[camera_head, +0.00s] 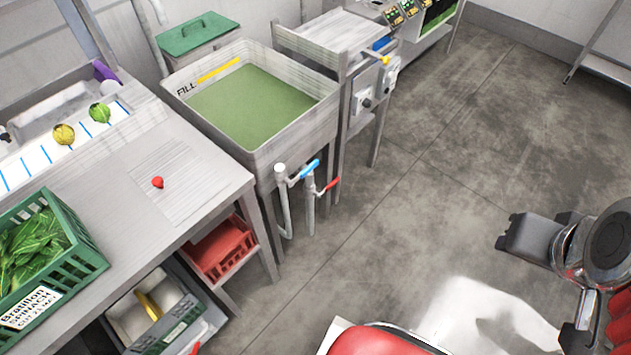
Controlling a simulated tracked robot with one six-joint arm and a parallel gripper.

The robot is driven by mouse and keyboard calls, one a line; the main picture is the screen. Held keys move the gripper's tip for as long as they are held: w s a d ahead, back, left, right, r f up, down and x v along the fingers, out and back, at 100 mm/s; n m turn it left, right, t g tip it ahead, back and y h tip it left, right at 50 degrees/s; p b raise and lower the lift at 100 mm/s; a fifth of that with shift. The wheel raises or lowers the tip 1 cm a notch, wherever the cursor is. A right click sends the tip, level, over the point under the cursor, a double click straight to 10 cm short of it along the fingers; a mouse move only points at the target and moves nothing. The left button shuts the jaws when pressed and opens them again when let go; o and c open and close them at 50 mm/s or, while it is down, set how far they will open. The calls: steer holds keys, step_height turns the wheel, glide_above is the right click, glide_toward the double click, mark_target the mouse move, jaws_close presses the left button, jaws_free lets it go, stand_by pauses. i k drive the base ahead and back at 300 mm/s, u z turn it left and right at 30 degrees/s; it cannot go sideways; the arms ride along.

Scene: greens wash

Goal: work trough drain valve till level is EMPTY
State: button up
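The steel trough (292,137) holds murky green water (250,103). The water surface lies a little below the yellow band and the word FILL (208,78) on its inner wall. Two pipes come down at the trough's front right corner. One has a blue lever handle (303,170), the other a red lever handle (328,187). No label shows which is the drain valve. My gripper (528,238) is at the right, over the floor, well apart from both handles. Its fingers are not clear enough to tell whether it is open or shut.
A steel stand with switch boxes (364,92) adjoins the trough. Open floor (440,190) lies right.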

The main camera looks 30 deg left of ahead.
mark_target(335, 180)
steer(key=u, duration=0.4)
steer(key=i, duration=0.6)
steer(key=u, duration=0.75)
steer(key=i, duration=0.75)
steer(key=u, duration=0.3)
steer(key=k, duration=0.5)
steer(key=u, duration=1.8)
